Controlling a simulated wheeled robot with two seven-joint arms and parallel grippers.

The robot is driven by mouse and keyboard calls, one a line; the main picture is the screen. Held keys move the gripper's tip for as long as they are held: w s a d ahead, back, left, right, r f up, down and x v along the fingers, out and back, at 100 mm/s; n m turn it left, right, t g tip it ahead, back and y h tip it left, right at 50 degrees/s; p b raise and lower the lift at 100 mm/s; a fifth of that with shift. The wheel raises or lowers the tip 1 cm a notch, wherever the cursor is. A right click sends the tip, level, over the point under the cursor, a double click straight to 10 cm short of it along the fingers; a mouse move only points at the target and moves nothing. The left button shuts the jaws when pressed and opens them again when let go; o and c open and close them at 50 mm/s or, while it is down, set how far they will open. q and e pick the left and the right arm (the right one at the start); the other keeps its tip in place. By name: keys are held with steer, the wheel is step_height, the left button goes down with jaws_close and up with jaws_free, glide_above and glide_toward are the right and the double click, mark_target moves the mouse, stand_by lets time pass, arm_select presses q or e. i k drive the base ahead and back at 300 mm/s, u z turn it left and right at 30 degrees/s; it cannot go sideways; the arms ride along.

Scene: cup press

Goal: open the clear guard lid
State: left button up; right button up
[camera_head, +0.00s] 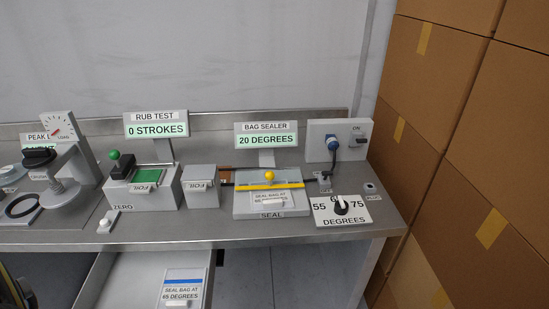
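I cannot make out a clear guard lid in the head view. A grey press (75,165) with a round dial (62,128) and a black knob (39,156) stands at the far left, partly cut off by the picture edge. A dark ring (10,213) lies on the bench in front of it. No gripper fingers show in this view. A dark shape with a white end is cut off at the lower left corner, and I cannot tell what it is.
A rub test device (146,176), a bag sealer (271,203) and a degrees dial (342,210) stand along the steel bench (210,230). An open drawer (130,280) sticks out below the front edge. Cardboard boxes (470,150) are stacked at the right.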

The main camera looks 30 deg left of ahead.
mark_target(269, 175)
steer(key=u, duration=0.75)
steer(key=i, duration=0.85)
steer(key=u, duration=0.95)
